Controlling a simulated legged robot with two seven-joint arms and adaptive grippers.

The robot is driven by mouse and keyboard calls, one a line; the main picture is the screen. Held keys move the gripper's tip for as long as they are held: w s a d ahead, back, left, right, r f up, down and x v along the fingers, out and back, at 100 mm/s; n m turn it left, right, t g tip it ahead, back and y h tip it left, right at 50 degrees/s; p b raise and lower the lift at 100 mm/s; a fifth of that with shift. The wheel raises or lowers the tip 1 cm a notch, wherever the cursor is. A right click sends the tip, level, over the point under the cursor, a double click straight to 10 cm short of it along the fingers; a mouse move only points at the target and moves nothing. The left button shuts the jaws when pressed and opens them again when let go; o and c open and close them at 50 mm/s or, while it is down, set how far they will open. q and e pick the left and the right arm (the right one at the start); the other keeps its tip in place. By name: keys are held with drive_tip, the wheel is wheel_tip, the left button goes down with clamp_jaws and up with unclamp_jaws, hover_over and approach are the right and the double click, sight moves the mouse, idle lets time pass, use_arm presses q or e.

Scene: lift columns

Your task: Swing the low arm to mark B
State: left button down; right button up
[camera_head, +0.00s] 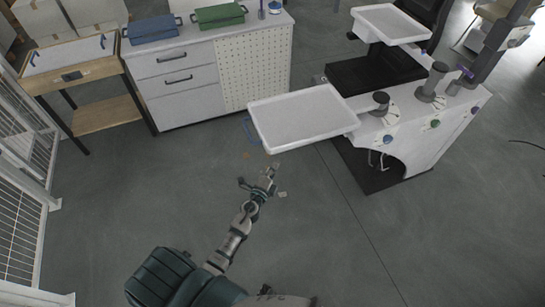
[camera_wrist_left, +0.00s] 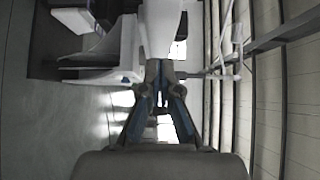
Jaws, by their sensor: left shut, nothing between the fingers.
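The low arm (camera_head: 361,115) carries a white tray (camera_head: 300,117) out to the left from a short grey post (camera_head: 380,103) on the white lift unit. A blue handle (camera_head: 250,130) is on the tray's left end. A pale dial with marks (camera_head: 383,117) lies around the post; its letters are too small to read, so I cannot tell which is B. My left gripper (camera_head: 269,174) is in front of the tray, apart from its near edge in the picture. Its fingers (camera_wrist_left: 160,70) are closed together and empty in the left wrist view. My right gripper is not in view.
A higher white tray (camera_head: 390,24) is at the back of the unit. Coloured knobs (camera_head: 435,124) line its front. A white cabinet (camera_head: 215,70) holds blue and green boxes. A wooden table (camera_head: 85,72) and a white fence (camera_head: 25,210) stand left. Floor between is mostly clear.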

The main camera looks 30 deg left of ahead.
sight(277, 151)
use_arm(q)
drive_tip(key=shift+w+a, duration=0.8)
drive_tip(key=shift+w, duration=0.3)
drive_tip(key=shift+w+a, duration=0.35)
drive_tip(key=shift+w, duration=0.15)
drive_tip(key=shift+a, duration=0.1)
